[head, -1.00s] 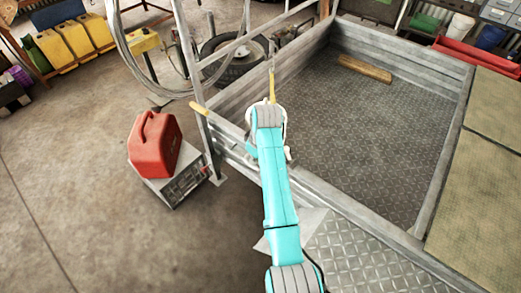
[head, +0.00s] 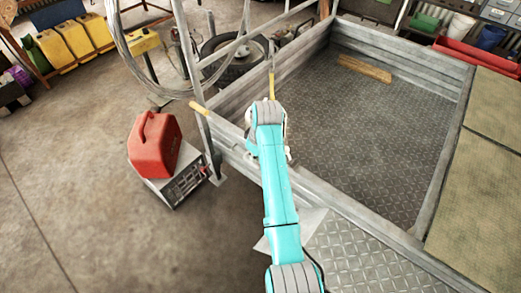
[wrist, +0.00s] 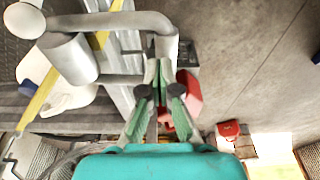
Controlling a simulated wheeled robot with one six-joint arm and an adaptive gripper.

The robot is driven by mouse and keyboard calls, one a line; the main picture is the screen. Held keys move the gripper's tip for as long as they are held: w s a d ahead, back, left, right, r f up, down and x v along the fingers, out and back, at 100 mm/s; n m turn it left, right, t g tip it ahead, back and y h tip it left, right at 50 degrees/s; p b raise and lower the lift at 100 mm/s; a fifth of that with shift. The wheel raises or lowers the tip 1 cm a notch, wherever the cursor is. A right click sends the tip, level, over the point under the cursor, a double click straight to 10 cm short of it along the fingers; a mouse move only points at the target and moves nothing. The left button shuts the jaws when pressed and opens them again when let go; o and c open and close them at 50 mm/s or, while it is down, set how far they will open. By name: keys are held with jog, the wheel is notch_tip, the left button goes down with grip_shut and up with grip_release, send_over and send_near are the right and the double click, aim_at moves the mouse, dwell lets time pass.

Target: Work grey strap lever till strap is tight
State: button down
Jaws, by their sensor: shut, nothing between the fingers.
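In the wrist view a grey bent lever bar (wrist: 110,21) with a pale round knob runs across the top, beside a grey drum (wrist: 72,60). A yellow strap (wrist: 40,103) runs slantwise behind them. In the head view yellow strap shows above my wrist (head: 271,86) and at the left of the trailer side. My gripper (wrist: 162,70) is shut and empty, its green fingertips at the downturned end of the bar. I cannot tell whether they touch it. In the head view my own arm hides the fingers and most of the lever. The strap's tightness cannot be told.
A metal trailer (head: 375,130) with a chequered floor holds a wooden block (head: 365,68). A red fuel can (head: 154,146) stands on a grey box (head: 180,178) left of the trailer. A post and looped hose (head: 125,45) stand close behind. The floor at left is clear.

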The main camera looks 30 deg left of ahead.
jog(key=shift+r, duration=2.4)
jog(key=shift+f, duration=4.4)
jog(key=shift+r, duration=4.4)
